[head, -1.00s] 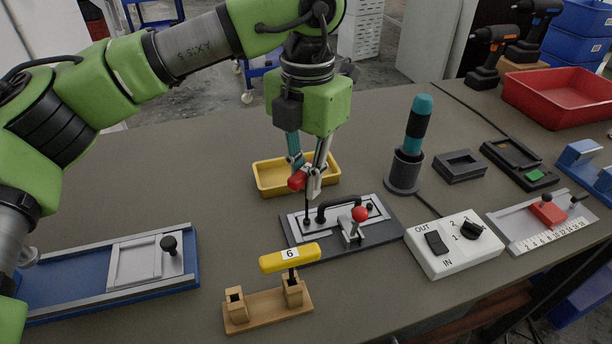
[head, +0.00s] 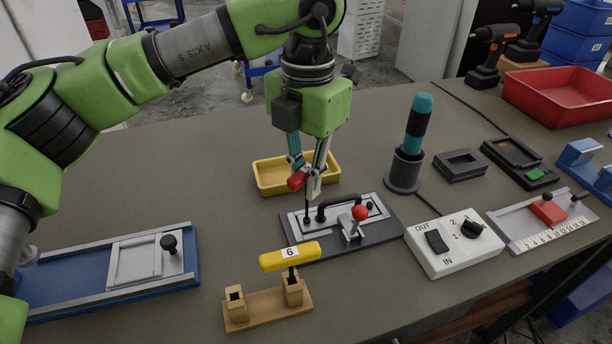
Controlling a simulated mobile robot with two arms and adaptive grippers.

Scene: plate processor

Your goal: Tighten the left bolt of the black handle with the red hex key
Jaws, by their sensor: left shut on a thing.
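My left gripper (head: 306,182) is shut on the red hex key (head: 296,181), holding it by its red handle. The key's dark shaft points down to the left end of the black handle (head: 335,202), where the left bolt (head: 307,219) sits. The tip appears to be at the bolt, but I cannot tell whether it is seated in it. The black handle is on a light plate on a dark grey base (head: 384,239). A clamp with a red knob (head: 360,212) stands in front of the handle. My right gripper is not in view.
A yellow tray (head: 263,178) lies behind the plate. A wooden stand (head: 268,310) with a yellow handle numbered 6 (head: 290,257) is in front. A white switch box (head: 440,262) and a grey holder (head: 403,173) are to the right. A blue slide fixture (head: 75,288) is left.

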